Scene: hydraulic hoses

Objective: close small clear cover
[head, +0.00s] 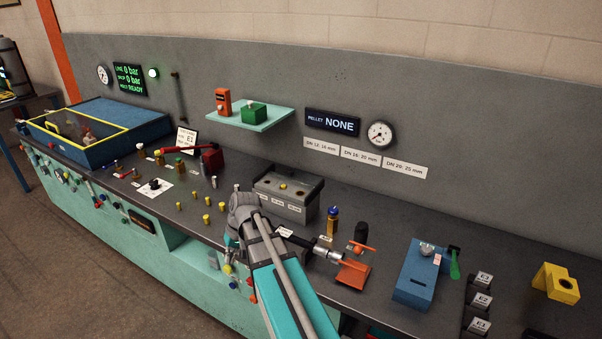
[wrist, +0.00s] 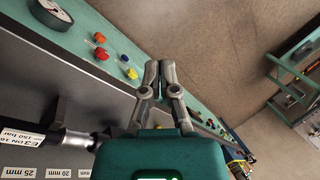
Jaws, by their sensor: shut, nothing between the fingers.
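A clear panel in a yellow frame (head: 75,132) lies over the front of the blue box at the far left of the bench in the head view. It is the only clear cover I can make out, and whether it is the small one I cannot tell. My gripper (wrist: 159,72) is shut and empty in the wrist view, its two grey fingertips together in front of the teal bench front. In the head view my arm reaches over the middle of the bench, well right of the blue box, and the fingers cannot be made out.
A grey block with holes (head: 287,193) stands behind my arm. A hose with a metal fitting (head: 328,255) lies to its right, by an orange stand (head: 353,273). A blue unit (head: 418,275) stands farther right. Coloured caps (wrist: 101,54) stick out of the bench front.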

